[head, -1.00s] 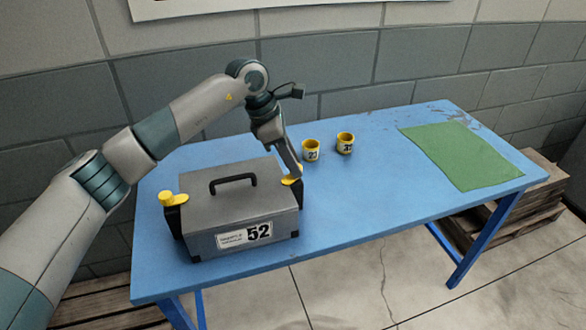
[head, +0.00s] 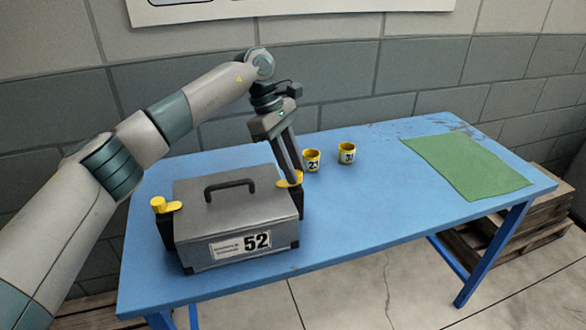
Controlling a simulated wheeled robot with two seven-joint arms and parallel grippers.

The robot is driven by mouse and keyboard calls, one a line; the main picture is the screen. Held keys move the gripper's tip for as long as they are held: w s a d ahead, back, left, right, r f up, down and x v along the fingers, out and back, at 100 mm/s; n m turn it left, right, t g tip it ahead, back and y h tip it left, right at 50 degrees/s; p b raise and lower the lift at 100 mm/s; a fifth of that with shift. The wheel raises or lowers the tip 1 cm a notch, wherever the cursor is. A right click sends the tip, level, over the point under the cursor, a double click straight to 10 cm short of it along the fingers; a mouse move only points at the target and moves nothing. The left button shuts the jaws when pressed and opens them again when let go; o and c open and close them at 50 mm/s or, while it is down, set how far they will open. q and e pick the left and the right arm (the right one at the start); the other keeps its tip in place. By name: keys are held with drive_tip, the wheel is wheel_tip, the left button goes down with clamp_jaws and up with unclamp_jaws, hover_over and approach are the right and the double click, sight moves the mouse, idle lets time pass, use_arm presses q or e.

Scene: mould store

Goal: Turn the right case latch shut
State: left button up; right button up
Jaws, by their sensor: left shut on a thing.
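A grey case (head: 225,205) with a black handle (head: 229,186) and a label reading 52 stands on the blue table. The yellow right case latch (head: 284,182) sits on a black mount at the case's right side, partly hidden by my left gripper. My left gripper (head: 293,178) points down and is shut on the right latch. The yellow left latch (head: 162,205) sits on its black mount at the case's left side. My right gripper is not in view.
Two yellow cups with number labels stand behind the right latch, one close to my gripper (head: 312,161) and one farther right (head: 347,153). A green mat (head: 466,168) lies at the table's right end. The blue tabletop (head: 385,205) between is clear.

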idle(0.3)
use_arm(q)
drive_tip(key=o, duration=1.1)
drive_tip(key=shift+c, duration=0.2)
drive_tip(key=shift+r, duration=0.15)
